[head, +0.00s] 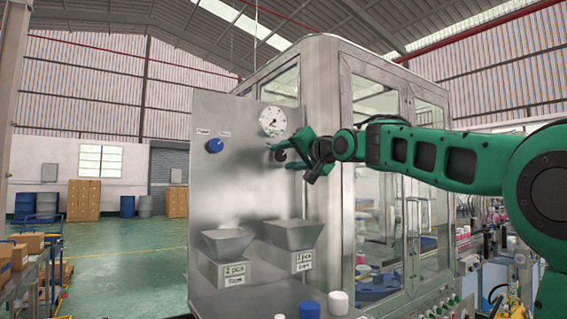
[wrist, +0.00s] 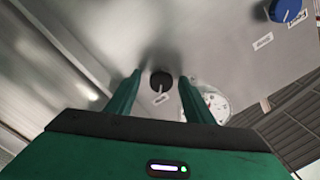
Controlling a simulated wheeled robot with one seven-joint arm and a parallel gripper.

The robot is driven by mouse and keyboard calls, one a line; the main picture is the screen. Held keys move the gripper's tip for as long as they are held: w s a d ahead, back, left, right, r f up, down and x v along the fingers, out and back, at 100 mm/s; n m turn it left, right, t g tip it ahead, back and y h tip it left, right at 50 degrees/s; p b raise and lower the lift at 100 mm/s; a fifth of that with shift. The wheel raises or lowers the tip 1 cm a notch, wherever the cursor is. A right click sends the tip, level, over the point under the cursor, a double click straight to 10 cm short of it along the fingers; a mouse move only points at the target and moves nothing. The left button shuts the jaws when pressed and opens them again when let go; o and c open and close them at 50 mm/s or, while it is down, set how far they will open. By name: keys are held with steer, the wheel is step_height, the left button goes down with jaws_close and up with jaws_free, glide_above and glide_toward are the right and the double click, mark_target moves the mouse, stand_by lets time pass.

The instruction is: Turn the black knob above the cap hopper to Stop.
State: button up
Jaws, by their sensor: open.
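The black knob (wrist: 160,80) is on the steel panel (head: 212,189), above the right-hand metal hopper (head: 292,235). In the wrist view it sits between the tips of my two green fingers. My gripper (wrist: 160,78) is open, with one finger on each side of the knob. I cannot tell whether the fingers touch it. In the head view my gripper (head: 279,156) is at the panel just below the gauge and largely covers the knob. A small white label (wrist: 160,98) lies beside the knob; its text and the knob's setting are unreadable.
A blue knob (head: 215,145) is left on the same panel, above the left hopper (head: 228,243). A round white gauge (head: 272,121) is just above my gripper. A glass-doored steel cabinet (head: 375,170) stands to the right. Blue and white caps (head: 338,302) are below.

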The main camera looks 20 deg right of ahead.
steer(key=v, duration=1)
steer(key=shift+s+d, duration=0.15)
steer(key=shift+s, duration=0.15)
